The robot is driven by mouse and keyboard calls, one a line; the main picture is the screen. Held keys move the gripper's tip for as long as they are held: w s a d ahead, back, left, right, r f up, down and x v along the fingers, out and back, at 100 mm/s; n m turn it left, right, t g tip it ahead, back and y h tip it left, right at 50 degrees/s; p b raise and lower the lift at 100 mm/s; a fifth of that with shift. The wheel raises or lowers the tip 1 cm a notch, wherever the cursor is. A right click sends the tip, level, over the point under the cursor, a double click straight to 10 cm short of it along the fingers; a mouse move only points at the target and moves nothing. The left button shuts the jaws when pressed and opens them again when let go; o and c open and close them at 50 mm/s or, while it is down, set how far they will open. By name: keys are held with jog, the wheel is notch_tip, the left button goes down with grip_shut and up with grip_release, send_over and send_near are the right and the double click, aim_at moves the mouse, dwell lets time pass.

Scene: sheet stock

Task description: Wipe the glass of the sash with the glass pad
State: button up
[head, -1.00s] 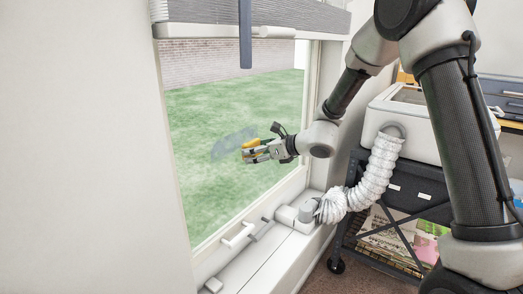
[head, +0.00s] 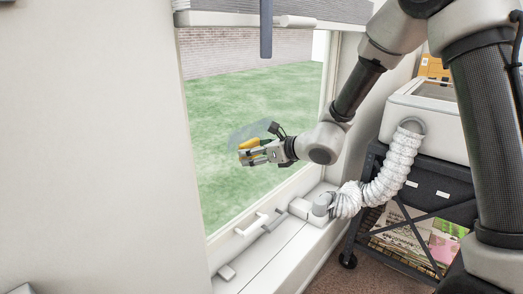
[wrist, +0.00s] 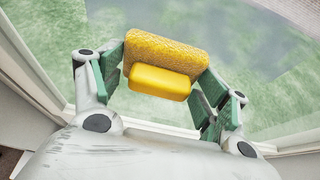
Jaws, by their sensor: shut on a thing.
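My gripper (head: 249,154) is shut on the yellow glass pad (head: 257,142), in front of the sash's glass (head: 240,190). In the wrist view the pad (wrist: 165,52) has a textured yellow face and a smoother yellow block, between the green-lined fingers of my gripper (wrist: 160,80). A dull grey patch (head: 248,131) shows on the glass just above and behind the pad; it also spreads across the upper right of the wrist view (wrist: 250,45). I cannot tell whether the pad touches the glass.
A blind (head: 275,12) with a hanging dark strip covers the window's top. The sill (head: 262,263) carries a white handle (head: 251,224) and a fitting joined to a ribbed white hose (head: 384,181). A dark shelf cart (head: 420,185) stands at the right.

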aim_at(232, 144)
jog(key=shift+s+a, duration=0.95)
jog(key=shift+s, duration=0.25)
jog(key=shift+s+a, duration=0.95)
jog(key=shift+s, duration=0.25)
jog(key=shift+r, duration=2.7)
jog(key=w+d, duration=1.1)
jog(key=w, duration=0.3)
jog(key=shift+f, duration=0.1)
jog(key=shift+s+a+f, duration=0.9)
jog(key=shift+s, duration=0.25)
jog(key=shift+s+a+f, duration=0.85)
jog(key=shift+s+a, duration=0.05)
jog(key=shift+s, duration=0.3)
jog(key=shift+s+a+f, duration=0.9)
jog(key=shift+s, duration=0.25)
